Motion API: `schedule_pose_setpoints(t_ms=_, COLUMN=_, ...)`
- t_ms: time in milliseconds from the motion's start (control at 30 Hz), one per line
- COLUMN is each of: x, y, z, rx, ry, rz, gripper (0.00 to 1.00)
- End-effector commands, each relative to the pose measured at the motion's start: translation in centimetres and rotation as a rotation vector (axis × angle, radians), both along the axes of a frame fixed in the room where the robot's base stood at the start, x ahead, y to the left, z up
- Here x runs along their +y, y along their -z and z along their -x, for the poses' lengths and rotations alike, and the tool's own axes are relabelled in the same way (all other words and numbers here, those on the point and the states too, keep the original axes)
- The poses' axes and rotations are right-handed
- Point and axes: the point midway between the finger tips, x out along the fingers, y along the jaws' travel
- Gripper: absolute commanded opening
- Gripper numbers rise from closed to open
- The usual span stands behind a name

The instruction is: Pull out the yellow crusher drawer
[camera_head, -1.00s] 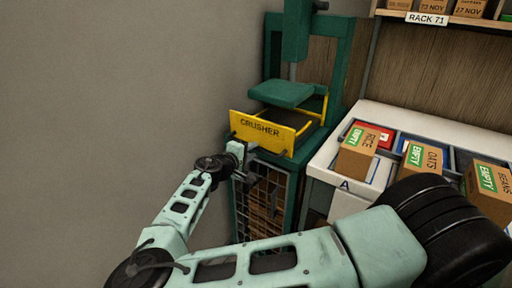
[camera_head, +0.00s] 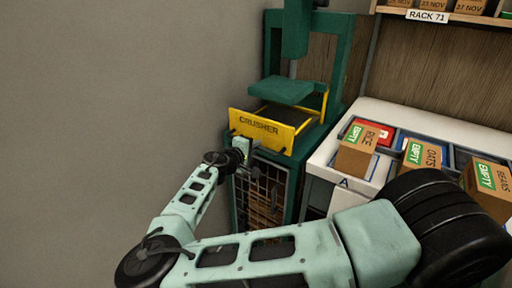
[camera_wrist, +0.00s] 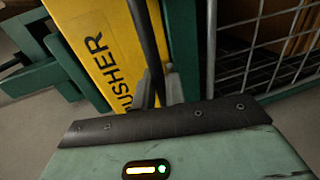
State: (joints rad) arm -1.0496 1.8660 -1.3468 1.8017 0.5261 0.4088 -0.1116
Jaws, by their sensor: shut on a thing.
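The yellow drawer (camera_head: 262,130), marked CRUSHER, is at the lower front of the green press (camera_head: 338,62). Its front stands out from the frame, and a dark tray shows behind it. In the wrist view, the yellow front (camera_wrist: 100,45) stands close, with a dark bar-like handle (camera_wrist: 143,25) running along it. My gripper (camera_wrist: 160,88) is shut on this handle. In the head view, my gripper (camera_head: 246,158) is just below the drawer's front, and the grip itself is too small to make out.
A green press plate (camera_head: 281,90) hangs above the drawer. A wire-mesh cage (camera_head: 262,195) is below it. A white counter (camera_head: 400,115) with bins and cardboard boxes stands close on the right. A bare grey wall (camera_head: 110,100) is on the left.

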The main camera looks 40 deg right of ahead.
Motion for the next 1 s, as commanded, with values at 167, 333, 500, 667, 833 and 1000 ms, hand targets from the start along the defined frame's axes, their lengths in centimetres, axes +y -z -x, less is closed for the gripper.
schedule_pose_setpoints(t_ms=167, x=2.6, y=0.4, z=0.9, rx=0.000, ry=-0.002, rz=-0.002, gripper=0.00)
schedule_pose_setpoints(t_ms=333, x=6.9, y=0.5, z=2.5, rx=0.001, ry=-0.003, rz=-0.003, gripper=0.00)
schedule_pose_setpoints(t_ms=500, x=12.1, y=0.4, z=4.4, rx=0.001, ry=-0.004, rz=-0.004, gripper=0.00)
schedule_pose_setpoints(t_ms=667, x=16.5, y=0.3, z=6.0, rx=0.002, ry=-0.002, rz=-0.003, gripper=0.00)
schedule_pose_setpoints(t_ms=833, x=20.2, y=0.2, z=7.4, rx=0.003, ry=0.000, rz=-0.001, gripper=0.00)
schedule_pose_setpoints(t_ms=1000, x=22.5, y=0.1, z=8.3, rx=0.002, ry=0.003, rz=-0.001, gripper=0.00)
